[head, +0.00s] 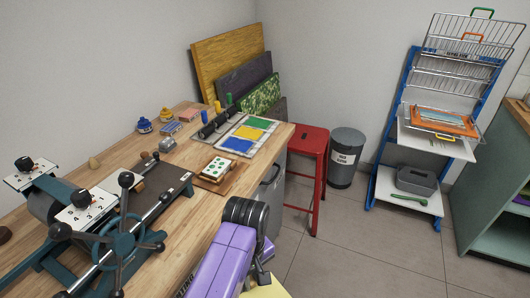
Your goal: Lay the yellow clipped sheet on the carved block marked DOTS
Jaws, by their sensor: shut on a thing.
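A small pale block with green dots (214,168) lies on a brown wooden board near the bench's right edge. I cannot read a DOTS mark on it. A pale yellow sheet (268,290) shows at the bottom edge of the picture, mostly cut off. My gripper (259,280) is at the bottom centre, partly hidden behind my purple arm, and is shut on the yellow sheet. The sheet is in front of the bench, to the lower right of the dotted block and apart from it. Its clip cannot be made out.
The wooden bench (118,160) carries a press with a spoked wheel (125,240) at left. A slab with green, yellow and blue patches (231,143) lies behind the dotted block. A red stool (309,143), a grey bin (346,160) and a blue rack (392,128) stand right. Floor between is clear.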

